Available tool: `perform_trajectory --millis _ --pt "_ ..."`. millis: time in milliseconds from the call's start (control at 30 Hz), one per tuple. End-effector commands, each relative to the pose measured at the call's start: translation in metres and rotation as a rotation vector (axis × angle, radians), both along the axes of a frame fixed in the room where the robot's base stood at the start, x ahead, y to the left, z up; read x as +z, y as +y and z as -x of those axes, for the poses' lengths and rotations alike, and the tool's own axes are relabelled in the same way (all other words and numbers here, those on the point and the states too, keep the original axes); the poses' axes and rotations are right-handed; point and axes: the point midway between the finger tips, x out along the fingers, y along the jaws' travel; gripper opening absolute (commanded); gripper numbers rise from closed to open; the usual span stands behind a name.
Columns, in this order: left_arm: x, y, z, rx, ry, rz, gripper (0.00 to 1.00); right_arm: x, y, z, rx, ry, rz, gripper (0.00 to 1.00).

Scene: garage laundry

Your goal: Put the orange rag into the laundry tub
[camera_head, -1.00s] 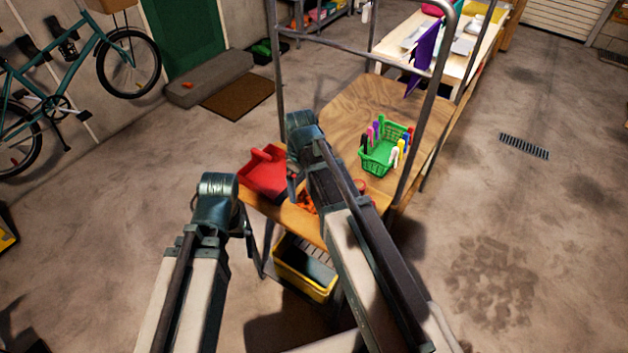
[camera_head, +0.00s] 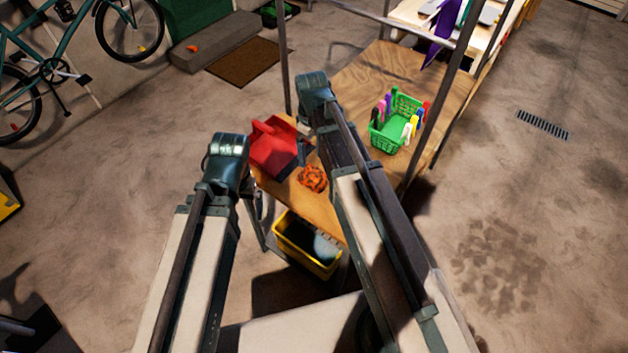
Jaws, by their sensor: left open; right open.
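The orange rag (camera_head: 312,179) lies crumpled on the wooden cart top (camera_head: 291,194), just right of a red scoop-like container. A yellow tub (camera_head: 289,249) with a dark inside stands below the cart top; I cannot tell whether it is the laundry tub. My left gripper (camera_head: 260,206) is open at the cart's left edge, left of the rag, mostly hidden by its wrist. My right gripper (camera_head: 303,152) is open above the cart top, just beyond the rag and beside the red container, partly hidden by its arm. Neither holds anything.
The red container (camera_head: 273,147) sits between the two wrists. A green basket (camera_head: 388,134) with coloured clothespins stands on the cart top at the right. Metal cart posts (camera_head: 438,108) rise around it. The floor (camera_head: 510,210) at right is clear.

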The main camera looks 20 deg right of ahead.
Motion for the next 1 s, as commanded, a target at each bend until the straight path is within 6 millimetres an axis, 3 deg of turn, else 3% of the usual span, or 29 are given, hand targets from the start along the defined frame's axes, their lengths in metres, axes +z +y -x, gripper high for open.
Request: perform_trajectory --millis 33,300,667,1000 --pt "-0.015 0.0 0.0 0.0 0.0 0.0 1.0 -0.015 0.0 0.0 0.0 0.0 0.0 1.0" --pt "-0.05 0.0 0.0 0.0 0.0 0.0 1.0 -0.05 0.0 0.0 0.0 0.0 0.0 1.0" --pt "-0.056 0.0 0.0 0.0 0.0 0.0 1.0 -0.056 -0.001 0.0 0.0 0.0 0.0 1.0" --pt "-0.094 0.0 0.0 0.0 0.0 0.0 1.0 -0.094 -0.005 0.001 -0.001 0.0 0.0 1.0"
